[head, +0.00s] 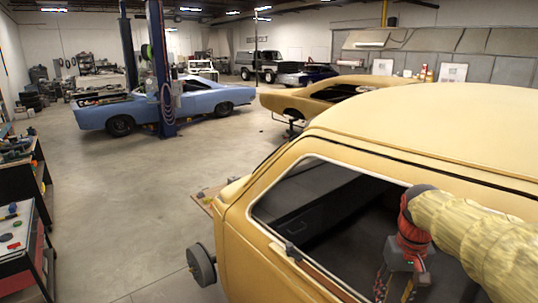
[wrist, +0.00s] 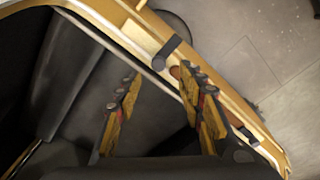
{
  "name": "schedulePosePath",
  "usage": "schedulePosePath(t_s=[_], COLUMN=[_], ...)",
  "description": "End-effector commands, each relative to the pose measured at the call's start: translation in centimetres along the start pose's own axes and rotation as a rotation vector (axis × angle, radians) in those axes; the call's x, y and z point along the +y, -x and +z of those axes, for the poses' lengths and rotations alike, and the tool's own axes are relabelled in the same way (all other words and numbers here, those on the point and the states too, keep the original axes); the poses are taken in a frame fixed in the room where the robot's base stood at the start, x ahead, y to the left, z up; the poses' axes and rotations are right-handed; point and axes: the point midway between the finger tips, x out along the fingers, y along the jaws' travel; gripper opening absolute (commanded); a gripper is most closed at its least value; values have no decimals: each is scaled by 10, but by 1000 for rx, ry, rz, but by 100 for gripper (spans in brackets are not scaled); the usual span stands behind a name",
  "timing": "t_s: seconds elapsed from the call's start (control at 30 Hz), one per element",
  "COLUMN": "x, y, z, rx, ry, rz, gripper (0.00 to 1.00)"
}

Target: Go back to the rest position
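My gripper (head: 395,288) hangs low at the right of the head view, in front of the open window of a yellow car shell (head: 420,125). My arm comes in from the right edge, pale yellow with a red and grey wrist. In the wrist view my gripper (wrist: 159,76) shows two yellow and dark fingers spread apart, with nothing held between them. The shell's window edge (wrist: 110,42) runs diagonally behind the fingers. I cannot tell how far the fingertips are from the frame.
A tool bench (head: 22,245) stands at the left. A blue car (head: 165,105) stands farther back. The concrete floor between is open.

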Motion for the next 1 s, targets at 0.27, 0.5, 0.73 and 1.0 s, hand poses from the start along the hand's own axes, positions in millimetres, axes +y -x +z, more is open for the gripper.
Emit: schedulePosePath(t_s=[0.27,0.5,0.73,1.0], x=[-40,-70,-88,-97], y=[-65,-126,-168,-172], z=[86,156,200,205], rx=[148,280,378,430], ry=[-4,45,116,151], rz=[0,-17,-38,-51], gripper=[39,39,39,39])
